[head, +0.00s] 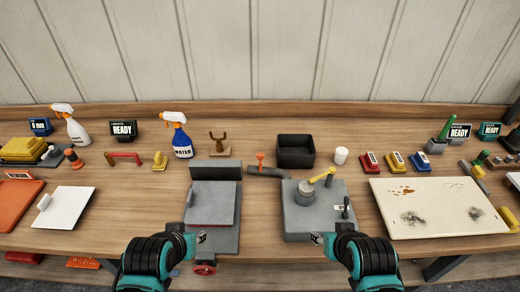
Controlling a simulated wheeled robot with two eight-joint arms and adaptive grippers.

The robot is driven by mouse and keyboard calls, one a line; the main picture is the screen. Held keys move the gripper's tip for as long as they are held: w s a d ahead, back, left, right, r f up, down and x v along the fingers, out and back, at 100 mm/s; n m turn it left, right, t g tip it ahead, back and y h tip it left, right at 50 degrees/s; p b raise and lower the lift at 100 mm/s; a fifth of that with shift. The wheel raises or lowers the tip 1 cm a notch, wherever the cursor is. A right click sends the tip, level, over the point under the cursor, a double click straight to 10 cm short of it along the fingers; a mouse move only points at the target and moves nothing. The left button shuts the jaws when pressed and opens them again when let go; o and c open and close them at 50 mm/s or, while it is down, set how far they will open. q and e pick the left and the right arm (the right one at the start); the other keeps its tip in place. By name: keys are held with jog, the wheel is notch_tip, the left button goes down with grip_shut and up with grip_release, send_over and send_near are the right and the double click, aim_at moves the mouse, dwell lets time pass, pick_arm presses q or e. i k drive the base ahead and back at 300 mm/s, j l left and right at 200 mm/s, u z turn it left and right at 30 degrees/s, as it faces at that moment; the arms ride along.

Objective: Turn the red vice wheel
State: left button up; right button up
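The red vice wheel (204,269) sits below the front edge of the bench, at the front of the grey vice (212,206). A thin red strip shows along the vice's front face. My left gripper (200,238) is just above the wheel in the picture, in front of the vice, and appears apart from the wheel. My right gripper (317,238) is in front of a grey block fixture, away from the wheel. Both grippers are small and seen from behind, so their finger opening is unclear. I see nothing held in either.
The grey block fixture (298,222) with a yellow-handled part stands right of the vice. A cream board (430,220) lies further right, and a white sheet (64,208) lies left. Spray bottles (180,137) and a black bin (296,152) stand behind. Bare bench shows left of the vice.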

aim_at(204, 269)
jog(key=l+u, duration=0.15)
jog(key=u, duration=0.25)
jog(key=k+l+u, duration=0.1)
jog(key=u, duration=0.35)
jog(key=k+l+u, duration=0.1)
jog(key=u, duration=0.3)
jog(key=k+l+u, duration=0.25)
jog(key=k+l, duration=0.35)
jog(key=k+l+u, duration=0.3)
jog(key=k+l, duration=0.3)
jog(key=k, duration=0.1)
